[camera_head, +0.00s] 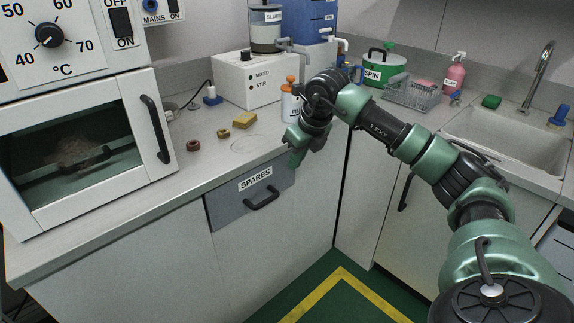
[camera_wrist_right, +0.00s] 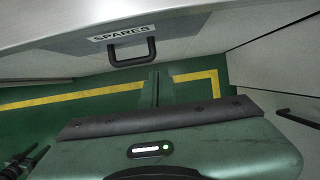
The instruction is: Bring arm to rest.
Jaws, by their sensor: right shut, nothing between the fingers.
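My right arm (camera_head: 385,130) reaches in from the right and bends down at the wrist in front of the counter edge. My right gripper (camera_head: 295,162) points downward in front of the counter, close to the right end of the grey SPARES drawer (camera_head: 226,207). In the right wrist view its fingers (camera_wrist_right: 157,88) are together with nothing between them, over the green floor. The SPARES drawer also shows in that view (camera_wrist_right: 185,48), with its dark handle (camera_wrist_right: 131,51); the gripper is apart from the handle. My left gripper is not in view.
An oven (camera_head: 75,150) stands left, a sink (camera_head: 510,135) right. The green floor (camera_head: 335,305) with yellow lines is clear.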

